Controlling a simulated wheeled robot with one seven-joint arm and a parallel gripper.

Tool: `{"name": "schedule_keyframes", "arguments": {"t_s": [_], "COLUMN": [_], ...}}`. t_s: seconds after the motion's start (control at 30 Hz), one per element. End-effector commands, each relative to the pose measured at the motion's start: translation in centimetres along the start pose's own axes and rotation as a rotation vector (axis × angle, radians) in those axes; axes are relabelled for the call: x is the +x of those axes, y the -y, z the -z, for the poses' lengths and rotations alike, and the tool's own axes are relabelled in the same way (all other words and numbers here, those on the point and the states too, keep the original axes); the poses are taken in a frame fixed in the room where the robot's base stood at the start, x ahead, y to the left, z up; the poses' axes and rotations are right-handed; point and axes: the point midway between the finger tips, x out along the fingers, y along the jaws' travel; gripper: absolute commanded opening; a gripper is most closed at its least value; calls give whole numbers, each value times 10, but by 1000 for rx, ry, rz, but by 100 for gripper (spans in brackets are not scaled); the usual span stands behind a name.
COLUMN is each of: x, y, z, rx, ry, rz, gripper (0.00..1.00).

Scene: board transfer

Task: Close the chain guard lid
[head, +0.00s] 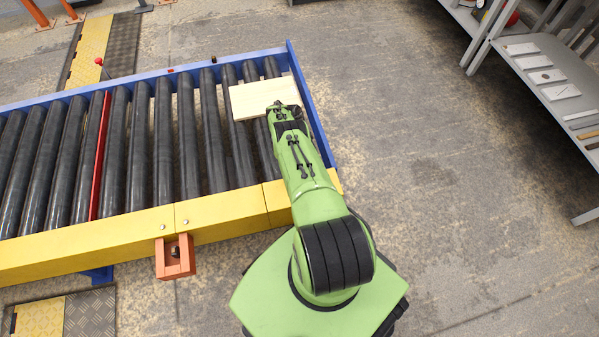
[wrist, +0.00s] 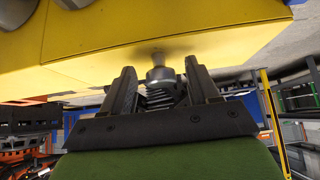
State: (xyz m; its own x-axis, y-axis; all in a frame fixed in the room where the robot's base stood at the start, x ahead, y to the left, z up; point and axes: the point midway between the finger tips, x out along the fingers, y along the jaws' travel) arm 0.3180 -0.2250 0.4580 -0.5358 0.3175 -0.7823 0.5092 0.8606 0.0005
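The yellow chain guard (head: 225,213) runs along the near side of the roller conveyor, with visible seams between its sections. In the wrist view, a yellow guard panel (wrist: 170,40) fills the upper part, with a seam at its left. A round grey knob (wrist: 160,75) stands out from its lower edge. My gripper (wrist: 163,82) is open, with one dark finger on each side of the knob and visible gaps. In the head view my green arm hides the gripper and part of the guard's right end. I cannot tell how far the lid is open.
A pale board (head: 250,99) lies on the black rollers (head: 190,140) at the conveyor's right end, inside the blue frame (head: 310,115). An orange bracket (head: 175,257) juts from the guard's front. Grey shelves (head: 540,75) stand at the upper right. The floor to the right is clear.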

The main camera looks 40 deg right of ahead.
Motion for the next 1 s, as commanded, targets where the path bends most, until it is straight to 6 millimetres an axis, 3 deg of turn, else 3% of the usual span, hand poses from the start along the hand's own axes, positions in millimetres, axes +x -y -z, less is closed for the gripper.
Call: {"name": "schedule_keyframes", "arguments": {"t_s": [0.27,0.37,0.53,0.73,1.0], "x": [-3,-16,-56,-71,-76], "y": [0,0,1,0,0], "z": [0,-1,-1,-1,0], "rx": [1,1,0,0,2], "ry": [3,6,6,3,1], "rz": [0,0,0,-6,0], "gripper": [60,60,60,60,60]}}
